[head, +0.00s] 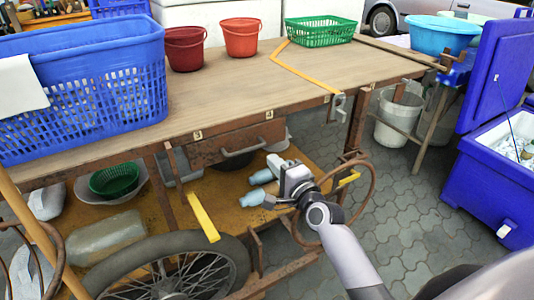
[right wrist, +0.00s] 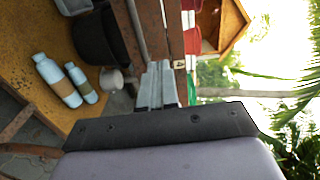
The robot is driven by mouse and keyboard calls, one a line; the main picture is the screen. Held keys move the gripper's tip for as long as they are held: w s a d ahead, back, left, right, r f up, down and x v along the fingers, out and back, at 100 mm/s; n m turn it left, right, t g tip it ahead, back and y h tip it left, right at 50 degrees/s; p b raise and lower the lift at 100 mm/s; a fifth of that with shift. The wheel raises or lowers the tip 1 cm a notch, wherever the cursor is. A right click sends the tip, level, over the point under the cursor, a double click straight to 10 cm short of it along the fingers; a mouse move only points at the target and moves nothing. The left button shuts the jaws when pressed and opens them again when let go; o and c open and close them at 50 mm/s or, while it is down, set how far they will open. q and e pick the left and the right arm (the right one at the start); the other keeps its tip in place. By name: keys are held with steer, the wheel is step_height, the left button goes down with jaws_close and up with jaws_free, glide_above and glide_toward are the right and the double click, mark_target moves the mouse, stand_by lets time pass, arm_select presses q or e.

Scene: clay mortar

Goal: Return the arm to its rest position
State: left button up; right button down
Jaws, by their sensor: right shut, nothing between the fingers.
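My right arm comes in from the lower right in the head view. Its gripper (head: 277,163) is in front of the table's near side, over the lower shelf, below the tabletop. In the right wrist view the fingers (right wrist: 157,85) are together, with nothing between them. Two light blue bottles stand or lie near the gripper; in the right wrist view the larger one (right wrist: 57,80) and the smaller one (right wrist: 80,82) have brown bands. My left gripper is not in view. No clay mortar can be made out.
The wooden table (head: 235,105) holds a blue basket (head: 95,95), two red buckets (head: 186,48) and a green basket (head: 318,31). A cart wheel (head: 175,268) and a rusty ring (head: 371,195) are near my arm. A blue cooler (head: 480,185) stands right. Paving (head: 420,210) between is clear.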

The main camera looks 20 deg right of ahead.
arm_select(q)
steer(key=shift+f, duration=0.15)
arm_select(e)
steer(key=shift+s, duration=0.15)
